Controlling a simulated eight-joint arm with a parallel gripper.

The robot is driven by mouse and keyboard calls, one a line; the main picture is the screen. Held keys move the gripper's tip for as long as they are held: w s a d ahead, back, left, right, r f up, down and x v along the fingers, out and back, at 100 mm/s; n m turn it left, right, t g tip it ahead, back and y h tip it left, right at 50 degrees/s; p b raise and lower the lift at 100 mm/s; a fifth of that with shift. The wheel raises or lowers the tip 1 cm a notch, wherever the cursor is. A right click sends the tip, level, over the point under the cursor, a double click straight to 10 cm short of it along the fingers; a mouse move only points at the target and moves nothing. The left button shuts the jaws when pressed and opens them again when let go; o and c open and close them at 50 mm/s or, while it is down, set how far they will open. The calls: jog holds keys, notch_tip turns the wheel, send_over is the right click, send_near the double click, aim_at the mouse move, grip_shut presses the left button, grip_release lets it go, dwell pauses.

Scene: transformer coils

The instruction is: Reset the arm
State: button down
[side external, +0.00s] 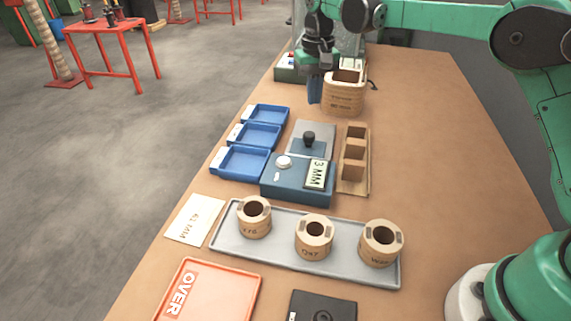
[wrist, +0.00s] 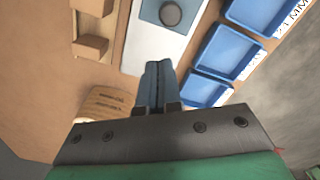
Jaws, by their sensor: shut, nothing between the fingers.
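My gripper (side external: 315,90) hangs near the far end of the bench, with its blue fingers pointing down. In the wrist view its fingers (wrist: 157,72) are pressed together with nothing between them. A wooden container with lettering (side external: 345,95) stands just right of the fingers in the side view, and part of it shows at the lower left of the wrist view (wrist: 105,102). Three wooden coils, the left one (side external: 254,217), the middle one (side external: 314,236) and the right one (side external: 381,243), stand on a grey tray (side external: 290,263) at the near side.
A blue gauge unit (side external: 275,188) reading 3 MM sits mid-bench. Several blue bins (side external: 238,163) line its left, a stepped wooden rack (side external: 354,178) its right. An orange OVER tray (side external: 190,309), a paper card (side external: 194,219) and a black device (side external: 322,307) lie nearer. The right side of the bench is clear.

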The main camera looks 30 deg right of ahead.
jog(key=s+r+n+t, duration=0.2)
jog(key=s+r+t, duration=0.3)
jog(key=s, duration=0.5)
jog(key=s+f+n+t, duration=0.1)
jog(key=s+f+t, duration=0.1)
jog(key=s, duration=0.7)
jog(key=shift+f, duration=0.4)
